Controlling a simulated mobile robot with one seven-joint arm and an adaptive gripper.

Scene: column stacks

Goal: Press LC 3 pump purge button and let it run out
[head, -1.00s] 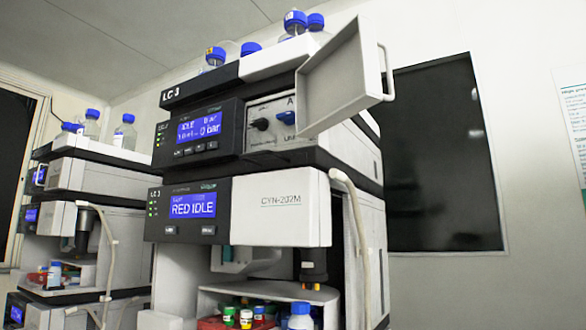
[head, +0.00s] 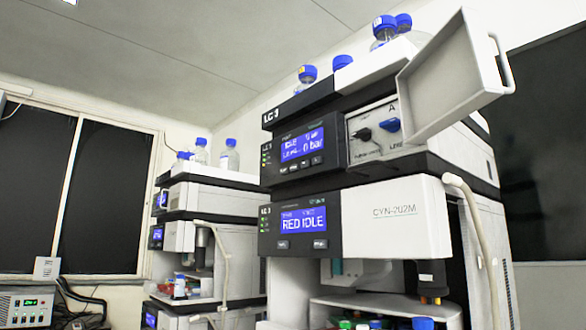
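The LC 3 stack stands right of centre in the head view. Its pump module (head: 324,118) is on top, with a lit blue screen (head: 302,144) that shows IDLE and a bar reading. Small dark buttons (head: 300,165) sit in a row under that screen. The pump's front door (head: 440,78) is swung open to the right. Behind it a panel (head: 372,150) shows a black knob (head: 362,134) and a blue knob (head: 389,125). The lettering under the buttons is too small to read. My gripper is not in view.
Below the pump is a module marked CYN-202M (head: 396,213) with a screen reading RED IDLE. Blue-capped bottles (head: 385,32) stand on top. A pale tube (head: 480,225) hangs at the right. A second stack (head: 208,235) stands behind at the left.

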